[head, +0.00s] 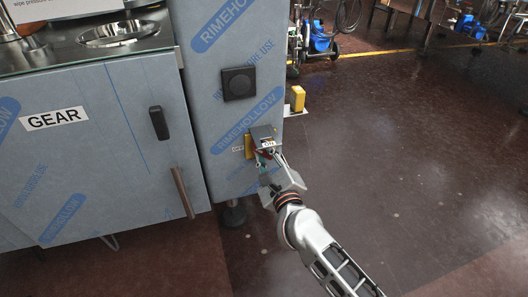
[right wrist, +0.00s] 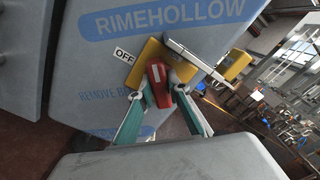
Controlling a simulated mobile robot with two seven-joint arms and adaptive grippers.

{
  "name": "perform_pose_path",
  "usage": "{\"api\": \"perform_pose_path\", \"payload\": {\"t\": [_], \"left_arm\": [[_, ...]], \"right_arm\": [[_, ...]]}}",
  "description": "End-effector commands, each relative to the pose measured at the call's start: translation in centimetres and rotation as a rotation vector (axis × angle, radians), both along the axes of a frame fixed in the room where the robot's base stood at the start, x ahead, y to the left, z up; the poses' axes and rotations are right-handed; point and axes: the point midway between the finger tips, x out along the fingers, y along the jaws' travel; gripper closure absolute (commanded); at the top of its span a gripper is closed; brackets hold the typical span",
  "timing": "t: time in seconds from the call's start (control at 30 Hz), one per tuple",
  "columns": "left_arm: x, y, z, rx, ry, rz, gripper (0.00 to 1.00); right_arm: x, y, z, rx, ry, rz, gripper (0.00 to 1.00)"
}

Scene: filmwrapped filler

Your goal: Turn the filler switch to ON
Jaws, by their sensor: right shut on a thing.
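The filler switch has a yellow plate (head: 249,146) on the side of the blue-film-wrapped cabinet; the plate also shows in the right wrist view (right wrist: 150,52). An OFF label (right wrist: 124,55) sits at the plate's left. The red switch handle (right wrist: 158,82) stands out from the plate between my fingers. My right gripper (head: 268,157) is at the switch, its green-sided fingers shut on the red handle. In the head view the gripper hides much of the switch. Whether an ON label shows clearly, I cannot tell. My left gripper is not in view.
A black square knob plate (head: 239,83) is above the switch. A yellow box (head: 297,98) sticks out at the cabinet's right edge.

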Motion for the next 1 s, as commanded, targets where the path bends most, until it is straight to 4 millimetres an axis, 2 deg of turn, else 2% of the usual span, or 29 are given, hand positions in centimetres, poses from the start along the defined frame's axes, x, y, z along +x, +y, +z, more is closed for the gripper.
{"api": "perform_pose_path", "payload": {"t": [0.6, 1.0], "left_arm": [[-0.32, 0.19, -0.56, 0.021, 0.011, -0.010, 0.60], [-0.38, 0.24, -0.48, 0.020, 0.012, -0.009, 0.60]], "right_arm": [[0.02, -0.08, 0.01, 0.524, 0.170, -0.001, 1.00], [0.01, -0.13, -0.04, 0.718, 0.234, -0.001, 1.00]]}}
